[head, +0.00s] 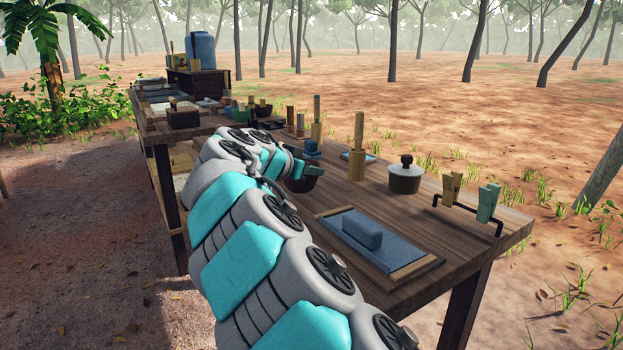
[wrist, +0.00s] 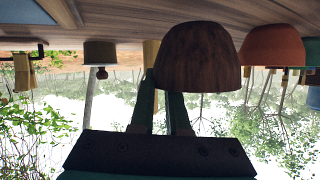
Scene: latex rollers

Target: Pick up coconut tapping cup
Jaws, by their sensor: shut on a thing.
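The coconut tapping cup is a dark brown, rounded bowl (head: 303,183) at the left part of the table, just past the end of my arm in the head view. In the wrist view, which is upside down, the cup (wrist: 205,58) is large and close, with its rim facing up in the world. My gripper (wrist: 164,84) has its green fingers at the cup's side and is shut on it. In the head view my gripper (head: 308,169) is partly hidden by my arm. I cannot tell whether the cup touches the table.
An orange bowl (wrist: 272,45) stands near the cup. Several small items crowd the table's far end.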

